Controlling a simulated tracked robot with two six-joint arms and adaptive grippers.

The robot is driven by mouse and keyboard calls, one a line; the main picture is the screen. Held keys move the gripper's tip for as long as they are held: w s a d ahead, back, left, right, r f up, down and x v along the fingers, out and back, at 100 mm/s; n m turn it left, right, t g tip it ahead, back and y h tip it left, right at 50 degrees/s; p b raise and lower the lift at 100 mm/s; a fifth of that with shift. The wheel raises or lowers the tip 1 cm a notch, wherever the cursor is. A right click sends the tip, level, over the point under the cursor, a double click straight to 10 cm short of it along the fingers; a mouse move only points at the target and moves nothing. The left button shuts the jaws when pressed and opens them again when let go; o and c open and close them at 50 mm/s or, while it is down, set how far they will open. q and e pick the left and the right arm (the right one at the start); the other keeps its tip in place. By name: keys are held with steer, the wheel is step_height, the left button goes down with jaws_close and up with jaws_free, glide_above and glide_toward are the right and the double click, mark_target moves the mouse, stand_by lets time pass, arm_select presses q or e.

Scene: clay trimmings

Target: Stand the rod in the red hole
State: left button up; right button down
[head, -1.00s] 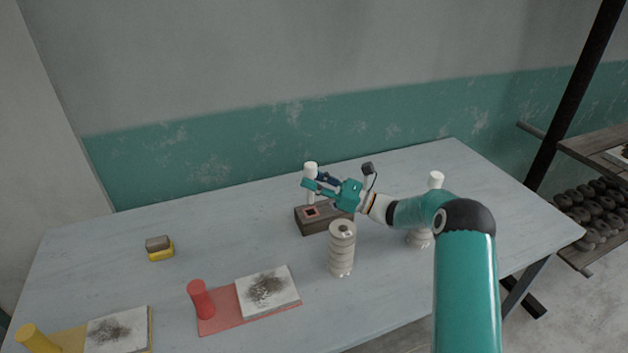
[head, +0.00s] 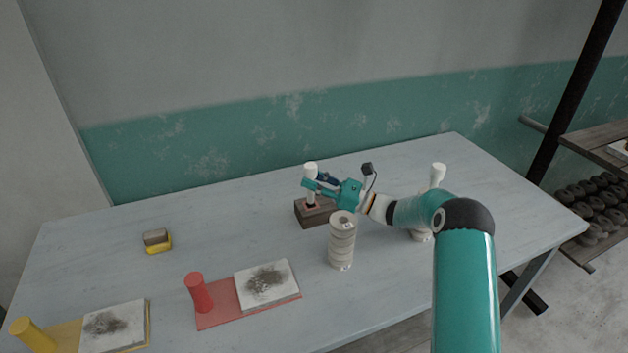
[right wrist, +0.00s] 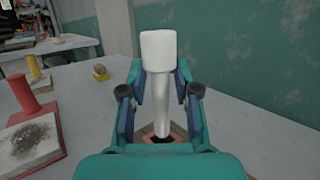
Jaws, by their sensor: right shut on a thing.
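A white rod (head: 310,171) with a thicker head stands upright in my right gripper (head: 318,187), whose fingers are shut on it. In the right wrist view the rod (right wrist: 162,95) is between the two fingers of the gripper (right wrist: 160,97). Its lower end is at the dark hole with a red surround (right wrist: 142,150). I cannot tell whether the tip is inside the hole or just above it. The hole is in the top of a brown block (head: 312,219), partly covered by my gripper. My left gripper is not in view.
A ribbed pale stack (head: 342,243) stands close in front of the block. Another white-topped piece (head: 437,174) is behind my right arm. A red stand (head: 225,316), a yellow stand (head: 68,340) and a sponge-like block (head: 157,241) lie left. The table's back left is clear.

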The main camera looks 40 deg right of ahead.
mark_target(314, 166)
steer(key=shift+f+b, duration=0.8)
steer(key=shift+f, duration=0.3)
steer(key=c, duration=0.8)
jaws_free()
steer(key=shift+o, duration=0.2)
step_height(314, 166, up, 10)
steer(key=shift+r, duration=0.1)
steer(key=shift+r, duration=0.1)
